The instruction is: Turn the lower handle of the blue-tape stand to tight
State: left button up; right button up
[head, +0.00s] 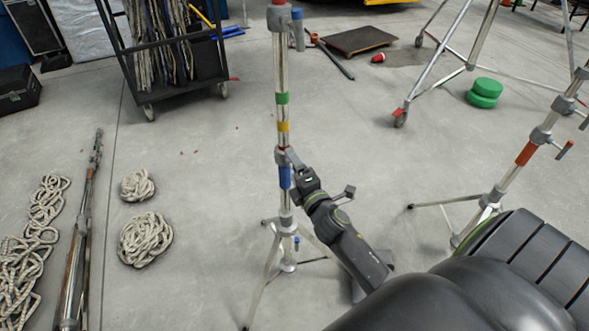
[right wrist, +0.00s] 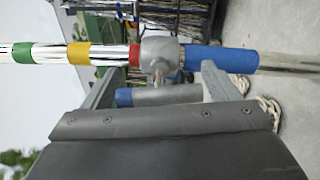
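The blue-tape stand (head: 285,177) stands upright in mid-floor, with green, yellow, red and blue bands on its pole. A grey collar (right wrist: 158,58) sits between the red and blue bands in the right wrist view. A grey handle with a blue end (right wrist: 160,95) sticks out from this collar. My right gripper (head: 293,170) is at this collar, its two fingers apart on either side of the handle; I cannot tell whether they touch it. Another collar (head: 286,224) sits lower on the pole, with a small blue part beside it. My left gripper is out of view.
A second stand (head: 525,153) with a red-orange band is at the right. Coiled ropes (head: 145,238) and a bundle of poles (head: 75,260) lie at the left. A dark cart (head: 150,95) stands behind. Green discs (head: 485,92) lie at the back right.

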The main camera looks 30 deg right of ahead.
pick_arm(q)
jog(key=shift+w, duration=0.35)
pick_arm(e)
jog(key=shift+o, duration=0.2)
pick_arm(q)
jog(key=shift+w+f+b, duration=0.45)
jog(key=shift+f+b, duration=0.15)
jog(key=shift+b, duration=0.45)
pick_arm(e)
jog(key=s+a, duration=0.2)
jog(key=s, duration=1.5)
jog(key=shift+s+a, duration=0.15)
jog(key=shift+a, duration=0.05)
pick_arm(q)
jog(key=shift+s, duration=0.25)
